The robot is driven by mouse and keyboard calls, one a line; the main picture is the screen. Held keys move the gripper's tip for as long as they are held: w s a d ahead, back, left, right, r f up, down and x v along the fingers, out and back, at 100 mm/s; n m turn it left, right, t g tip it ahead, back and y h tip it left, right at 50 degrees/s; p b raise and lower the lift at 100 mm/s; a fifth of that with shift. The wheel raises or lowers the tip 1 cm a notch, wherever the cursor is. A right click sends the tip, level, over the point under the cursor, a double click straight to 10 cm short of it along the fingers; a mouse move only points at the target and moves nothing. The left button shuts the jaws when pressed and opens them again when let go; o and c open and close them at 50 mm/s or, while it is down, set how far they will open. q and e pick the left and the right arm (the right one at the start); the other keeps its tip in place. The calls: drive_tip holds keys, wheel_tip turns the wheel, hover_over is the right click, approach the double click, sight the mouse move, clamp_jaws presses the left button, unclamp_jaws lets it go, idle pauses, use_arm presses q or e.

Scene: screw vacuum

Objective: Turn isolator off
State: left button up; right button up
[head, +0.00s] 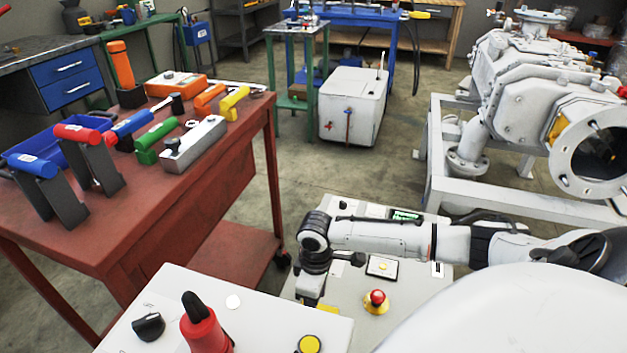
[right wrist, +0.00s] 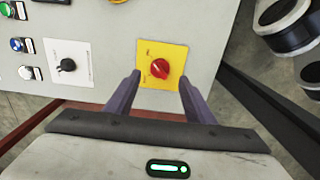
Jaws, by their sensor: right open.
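The isolator is a red rotary knob (right wrist: 160,68) on a yellow square plate (right wrist: 148,52), set in a grey panel (right wrist: 105,45). In the right wrist view my right gripper (right wrist: 160,77) is open, with one finger on each side of the plate's lower part and the knob between and slightly beyond the tips. I cannot tell its height above the panel; no contact is visible. In the head view my right arm comes in from the right and its gripper (head: 312,297) points down at the panel (head: 345,285). There the knob is hidden; a yellow patch shows beside the gripper. My left gripper is out of view.
A red emergency button (head: 377,297) on a yellow base stands on the panel near my forearm. A black knob (right wrist: 67,65) and several buttons lie left of the isolator. A nearer console carries a red-and-black handle (head: 203,325). A red table (head: 190,185) with tools stands left.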

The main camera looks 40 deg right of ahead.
wheel_tip(320, 180, down, 5)
drive_tip(key=shift+r+b, duration=0.2)
drive_tip(key=shift+b, duration=0.35)
drive_tip(key=shift+f, duration=0.5)
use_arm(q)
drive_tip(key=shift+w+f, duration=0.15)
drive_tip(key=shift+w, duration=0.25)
use_arm(e)
drive_tip(key=c, duration=1.1)
drive_tip(key=shift+o, duration=0.2)
